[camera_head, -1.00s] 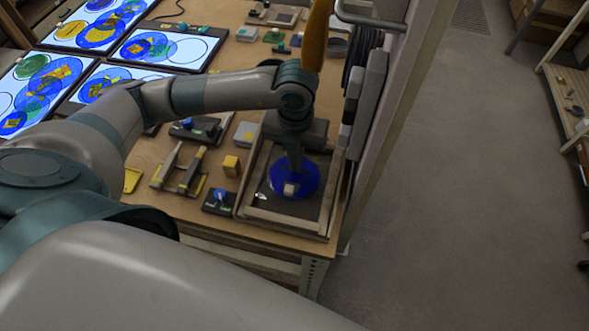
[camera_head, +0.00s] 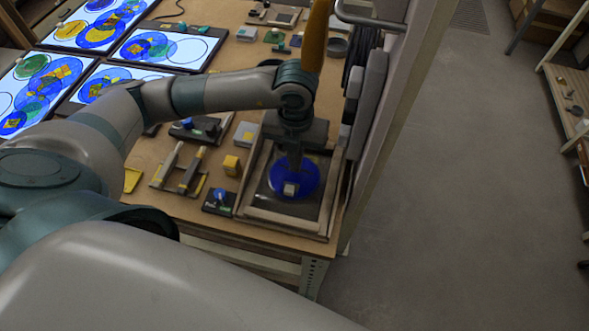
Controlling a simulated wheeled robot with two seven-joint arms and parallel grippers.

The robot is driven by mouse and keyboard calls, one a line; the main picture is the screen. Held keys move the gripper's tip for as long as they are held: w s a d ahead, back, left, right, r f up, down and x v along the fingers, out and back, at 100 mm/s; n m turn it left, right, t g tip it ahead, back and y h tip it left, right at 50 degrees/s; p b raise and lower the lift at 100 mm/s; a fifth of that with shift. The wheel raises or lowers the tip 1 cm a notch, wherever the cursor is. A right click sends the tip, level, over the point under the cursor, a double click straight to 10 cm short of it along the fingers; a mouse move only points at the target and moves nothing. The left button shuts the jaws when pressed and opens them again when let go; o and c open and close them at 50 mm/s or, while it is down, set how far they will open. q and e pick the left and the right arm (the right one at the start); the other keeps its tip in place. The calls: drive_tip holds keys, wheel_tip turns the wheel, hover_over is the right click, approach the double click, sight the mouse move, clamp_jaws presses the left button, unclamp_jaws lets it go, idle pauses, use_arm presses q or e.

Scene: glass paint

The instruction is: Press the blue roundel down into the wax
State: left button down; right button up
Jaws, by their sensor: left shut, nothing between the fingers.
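The blue roundel (camera_head: 275,181) is a flat, deep blue disc inside the wooden-framed tray (camera_head: 284,221) near the bench's right end. A small pale block (camera_head: 290,190) shows at its near side, on or above it. A dark bed (camera_head: 310,209), apparently the wax, surrounds the disc. My left gripper (camera_head: 295,167) points down over the roundel, shut with nothing between its fingers. Its tips look to be at or just above the disc; I cannot tell whether they touch. The wrist and fingers hide the disc's far part. My right gripper is not in view.
Left of the tray stand a yellow block (camera_head: 231,165), a small dark stand with a blue knob (camera_head: 220,200) and several tools (camera_head: 185,170). Lit panels with coloured circles (camera_head: 166,48) lie at the back left.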

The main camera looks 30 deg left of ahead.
use_arm(q)
drive_tip(key=shift+f, duration=0.1)
idle(0.7)
drive_tip(key=shift+f+b, duration=0.55)
drive_tip(key=shift+b, duration=0.05)
idle(0.4)
drive_tip(key=shift+r, duration=0.1)
idle(0.5)
drive_tip(key=shift+r+p, duration=1.15)
drive_tip(key=shift+r, duration=0.7)
wheel_tip(320, 180, up, 3)
drive_tip(key=shift+r+p, duration=0.1)
drive_tip(key=shift+p, duration=0.75)
